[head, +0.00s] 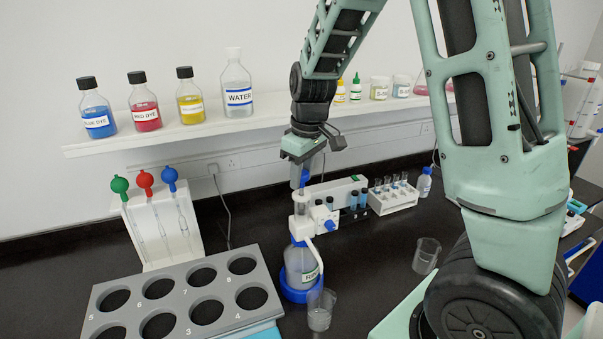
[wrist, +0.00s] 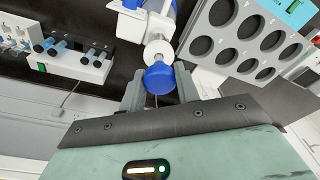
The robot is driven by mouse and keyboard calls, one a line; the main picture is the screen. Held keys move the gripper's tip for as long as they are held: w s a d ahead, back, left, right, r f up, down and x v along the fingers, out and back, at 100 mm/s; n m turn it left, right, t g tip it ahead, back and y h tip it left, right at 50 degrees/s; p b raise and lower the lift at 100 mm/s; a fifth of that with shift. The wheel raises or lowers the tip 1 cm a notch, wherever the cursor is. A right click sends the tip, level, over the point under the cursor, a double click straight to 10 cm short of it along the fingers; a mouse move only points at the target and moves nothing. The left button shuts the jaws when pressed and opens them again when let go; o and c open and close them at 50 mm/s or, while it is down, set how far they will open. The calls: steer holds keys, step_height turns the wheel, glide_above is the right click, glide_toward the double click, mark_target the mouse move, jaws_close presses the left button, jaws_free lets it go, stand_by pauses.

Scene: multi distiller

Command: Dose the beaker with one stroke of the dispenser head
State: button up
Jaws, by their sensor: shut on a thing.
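The dispenser bottle (head: 300,262) stands in a blue base ring on the bench, with a white dispenser head (head: 299,222) on top. The head's blue knob (head: 305,177) also shows in the wrist view (wrist: 159,78). My gripper (head: 301,180) points down over the head and is shut on this knob, with a finger on either side (wrist: 159,92). A stem shows between knob and head. The white spout (head: 318,255) reaches down toward a clear beaker (head: 320,312) at the bottle's front right. I cannot tell how much liquid the beaker holds.
A grey holed rack (head: 190,270) stands close on the left, with a pipette stand (head: 160,225) behind it. A second beaker (head: 427,252) stands to the right. A white instrument (head: 338,195) and vial rack (head: 395,198) stand behind. Dye bottles line the shelf (head: 150,138).

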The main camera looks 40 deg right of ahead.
steer(key=shift+f+b, duration=0.85)
steer(key=shift+f, duration=0.2)
steer(key=o, duration=1.1)
steer(key=shift+c, duration=0.2)
step_height(320, 180, up, 17)
steer(key=s+b, duration=0.2)
steer(key=b, duration=0.1)
steer(key=shift+d+r, duration=0.15)
steer(key=shift+d, duration=0.2)
